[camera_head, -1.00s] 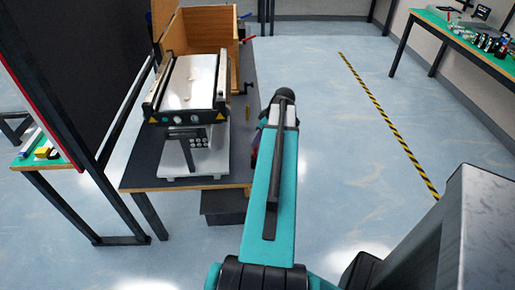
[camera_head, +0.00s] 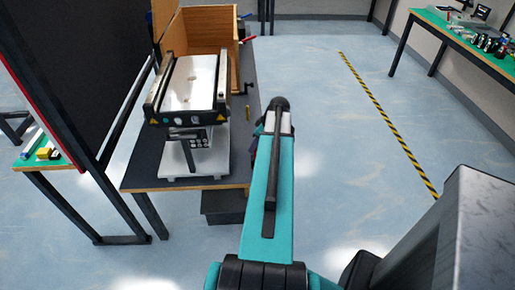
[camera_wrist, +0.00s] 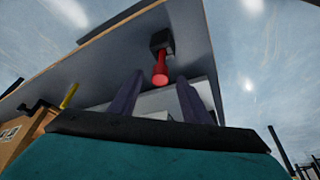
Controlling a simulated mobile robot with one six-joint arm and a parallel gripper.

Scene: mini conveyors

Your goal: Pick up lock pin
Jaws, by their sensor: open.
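A small part with a red cylindrical shaft (camera_wrist: 160,72) and a black block-like head (camera_wrist: 160,40) shows in the wrist view, against a dark grey surface. I take it to be the lock pin, but cannot be sure. My gripper (camera_wrist: 158,77) is open, and the red shaft shows between its two dark fingers. I cannot tell how far it is from them, and no grip on it shows. In the head view my arm hides the gripper and most of this area.
A mini conveyor (camera_head: 190,85) stands on the dark workbench (camera_head: 150,160), with a wooden box (camera_head: 215,30) behind it. A yellow rod (camera_head: 247,113) stands by the bench's right edge and shows in the wrist view (camera_wrist: 69,95).

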